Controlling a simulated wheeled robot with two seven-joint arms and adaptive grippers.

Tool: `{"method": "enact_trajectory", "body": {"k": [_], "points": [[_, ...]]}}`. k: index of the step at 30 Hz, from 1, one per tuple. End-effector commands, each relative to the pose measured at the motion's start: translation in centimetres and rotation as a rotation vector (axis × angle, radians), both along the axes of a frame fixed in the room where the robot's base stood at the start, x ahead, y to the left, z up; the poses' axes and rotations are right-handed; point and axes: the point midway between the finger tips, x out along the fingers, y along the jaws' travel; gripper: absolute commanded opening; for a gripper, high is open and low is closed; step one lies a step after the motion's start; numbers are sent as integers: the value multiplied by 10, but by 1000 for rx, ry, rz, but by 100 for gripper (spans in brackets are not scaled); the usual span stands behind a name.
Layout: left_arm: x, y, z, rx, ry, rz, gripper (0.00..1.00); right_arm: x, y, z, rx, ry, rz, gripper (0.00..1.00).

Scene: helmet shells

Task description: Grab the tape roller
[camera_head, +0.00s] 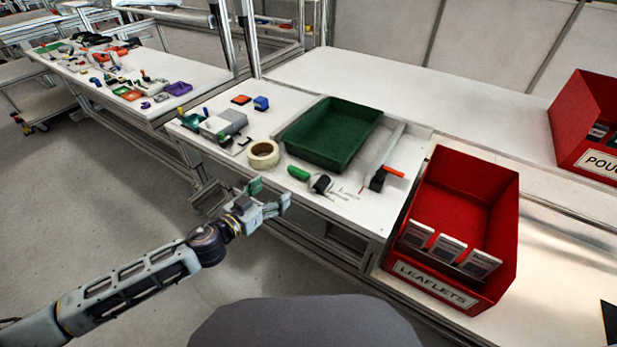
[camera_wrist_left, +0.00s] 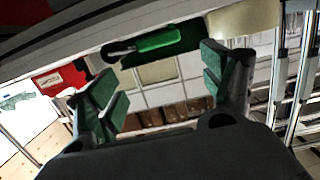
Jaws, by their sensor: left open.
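A roller with a green handle (camera_head: 298,172) and a dark head (camera_head: 321,184) lies near the front edge of the white table. A tool with an orange handle and dark body (camera_head: 378,181) lies to its right. Which of them is the tape roller I cannot tell for sure. A cream roll of tape (camera_head: 263,154) lies to the left. My left gripper (camera_head: 270,194) is open and empty, just off the table's front edge, below and left of the green handle. In the left wrist view, the green handle (camera_wrist_left: 160,40) shows beyond the open fingers (camera_wrist_left: 160,86).
A dark green tray (camera_head: 362,115) sits behind the tools. A red bin labelled LEAFLETS (camera_head: 470,180) stands at the right with several boxes inside. A grey device (camera_head: 222,124) is at the left of the table. The table's front edge is close to my gripper.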

Motion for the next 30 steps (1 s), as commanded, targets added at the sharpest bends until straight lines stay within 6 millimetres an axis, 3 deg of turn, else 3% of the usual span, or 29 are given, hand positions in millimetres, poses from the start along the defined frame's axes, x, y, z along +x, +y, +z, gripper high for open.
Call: {"method": "enact_trajectory", "body": {"k": [14, 30], "points": [[4, -3, 1, -1, -2, 1, 81, -1, 0, 0, 0, 1, 1, 0], [33, -24, -6, -1, -2, 1, 81, -2, -3, 0, -4, 1, 2, 0]]}}
